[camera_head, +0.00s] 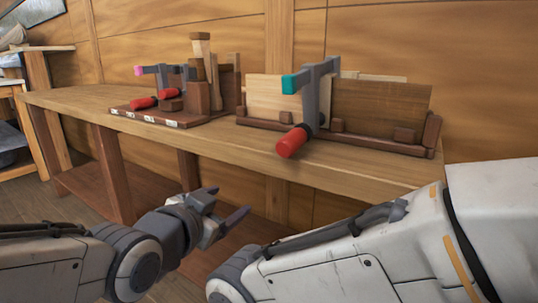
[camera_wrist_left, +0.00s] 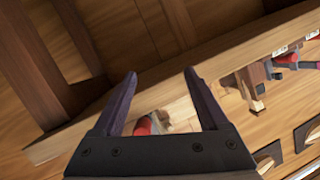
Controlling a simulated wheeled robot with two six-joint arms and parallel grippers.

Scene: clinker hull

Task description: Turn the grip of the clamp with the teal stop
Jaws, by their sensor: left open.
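The clamp with the teal stop (camera_head: 295,82) has a grey frame and stands upright at the front of a wooden board assembly on the bench. Its red grip (camera_head: 291,141) sticks out low toward me, over the bench's front edge. My left gripper (camera_head: 228,202) is open and empty, lower and to the left of that grip, apart from it and in front of the bench. In the left wrist view, a red piece (camera_wrist_left: 143,126) shows between the open fingers (camera_wrist_left: 160,78), partly hidden by the gripper body; the teal stop is not seen there. My right gripper is out of view.
A second clamp with a pink stop (camera_head: 138,71) and red grips (camera_head: 144,103) stands on a base with wooden blocks (camera_head: 199,96) at the left. The bench (camera_head: 345,178) runs across, with legs and a lower shelf (camera_head: 125,190). My right forearm fills the lower right.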

